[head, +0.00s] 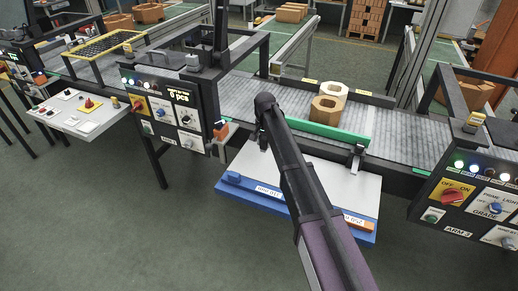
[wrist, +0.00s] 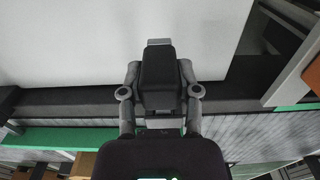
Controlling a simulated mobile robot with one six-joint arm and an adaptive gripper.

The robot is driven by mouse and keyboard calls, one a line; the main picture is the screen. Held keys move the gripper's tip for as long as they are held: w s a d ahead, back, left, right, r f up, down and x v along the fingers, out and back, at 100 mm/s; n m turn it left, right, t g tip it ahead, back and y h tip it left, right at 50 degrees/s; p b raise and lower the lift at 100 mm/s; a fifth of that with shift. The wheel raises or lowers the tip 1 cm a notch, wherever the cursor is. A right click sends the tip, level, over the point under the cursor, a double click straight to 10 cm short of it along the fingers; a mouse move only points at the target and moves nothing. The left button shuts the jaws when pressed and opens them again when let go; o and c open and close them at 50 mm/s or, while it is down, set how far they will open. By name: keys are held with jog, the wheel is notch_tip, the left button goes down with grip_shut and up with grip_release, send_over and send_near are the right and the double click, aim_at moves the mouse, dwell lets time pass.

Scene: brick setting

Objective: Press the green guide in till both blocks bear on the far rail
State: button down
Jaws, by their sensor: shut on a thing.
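The green guide (head: 325,131) runs along the near side of the grey conveyor; it also shows in the wrist view (wrist: 70,137). A tan block (head: 326,110) with a hole stands close behind it, and I cannot tell if they touch. A cream block (head: 336,88) stands behind the tan one, near the far rail (head: 365,95); its contact with the rail is hidden. My gripper (head: 263,143) is at the guide's left end. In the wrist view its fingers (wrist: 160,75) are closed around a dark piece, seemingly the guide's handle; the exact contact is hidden.
A white board (head: 240,165) with a blue front edge (head: 245,198) lies before the conveyor. A dark bracket (head: 357,157) stands at the guide's right part. Control panels stand left (head: 185,115) and right (head: 470,195). The belt left of the blocks is clear.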

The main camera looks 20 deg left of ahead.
jog(key=w, duration=0.7)
jog(key=shift+w+d, duration=0.25)
jog(key=shift+w, duration=0.15)
jog(key=shift+c, duration=1.6)
grip_release()
jog(key=shift+s, duration=0.1)
jog(key=shift+s, duration=0.1)
